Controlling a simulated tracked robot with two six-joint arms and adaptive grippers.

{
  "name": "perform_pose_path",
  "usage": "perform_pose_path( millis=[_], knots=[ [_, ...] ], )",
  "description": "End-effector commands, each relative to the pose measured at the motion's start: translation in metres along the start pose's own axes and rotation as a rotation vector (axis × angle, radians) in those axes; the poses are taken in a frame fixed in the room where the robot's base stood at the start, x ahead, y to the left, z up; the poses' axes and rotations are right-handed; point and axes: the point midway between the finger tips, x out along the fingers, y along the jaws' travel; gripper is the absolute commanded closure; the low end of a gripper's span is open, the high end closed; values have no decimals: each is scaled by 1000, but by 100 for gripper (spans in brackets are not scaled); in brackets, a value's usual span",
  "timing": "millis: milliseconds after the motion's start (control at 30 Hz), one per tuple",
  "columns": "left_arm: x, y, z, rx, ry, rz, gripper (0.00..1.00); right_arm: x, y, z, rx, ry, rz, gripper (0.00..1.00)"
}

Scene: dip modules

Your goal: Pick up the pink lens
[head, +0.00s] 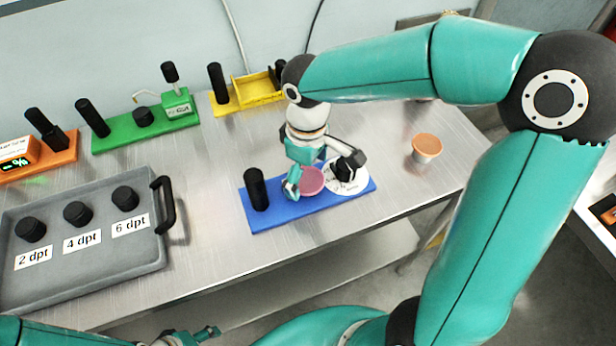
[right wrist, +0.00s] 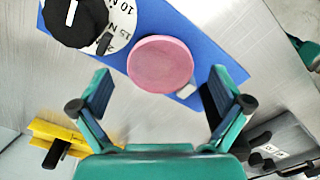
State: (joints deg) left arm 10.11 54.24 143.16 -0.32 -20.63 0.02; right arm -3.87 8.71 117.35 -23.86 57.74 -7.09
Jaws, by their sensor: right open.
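The pink lens (head: 312,181) is a round disc at the blue module (head: 281,213), between a black post (head: 256,189) and a white dial with a black knob (head: 341,184). In the right wrist view the lens (right wrist: 160,62) shows in full, beside a small pale block at the blue edge. My right gripper (head: 318,176) is over the blue module at the lens. Its two fingers (right wrist: 160,88) are spread to either side, with the lens between and ahead of them; nothing is held. My left gripper (head: 192,336) shows partly at the bottom edge, its fingers unclear.
A grey tray (head: 90,262) with several black-knobbed pieces labelled in dpt lies at the left. Green (head: 150,131), yellow (head: 233,107) and orange (head: 58,157) modules stand along the back. An orange-topped cup (head: 426,148) stands at the right. Bare metal table lies between.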

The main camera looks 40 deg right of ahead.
Motion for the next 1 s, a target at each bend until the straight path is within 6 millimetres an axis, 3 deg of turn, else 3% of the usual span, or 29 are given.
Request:
perform_pose_path(
  millis=[233, 500, 567, 667, 1000],
  knots=[
    [0, 0, 0, 0, 0, 0, 34, 2, 0, 0, 0, 1, 0, 0],
    [0, 0, 0, 0, 0, 0, 34, 2, 0, 0, -1, 1, 0, 45],
    [0, 0, 0, 0, 0, 0, 34, 2, 0, 0, -1, 1, 0, 52],
    [0, 0, 0, 0, 0, 0, 34, 2, 0, 0, -1, 1, 0, 56],
    [0, 0, 0, 0, 0, 0, 34, -4, 0, -1, -2, 2, 1, 57]
  ],
)
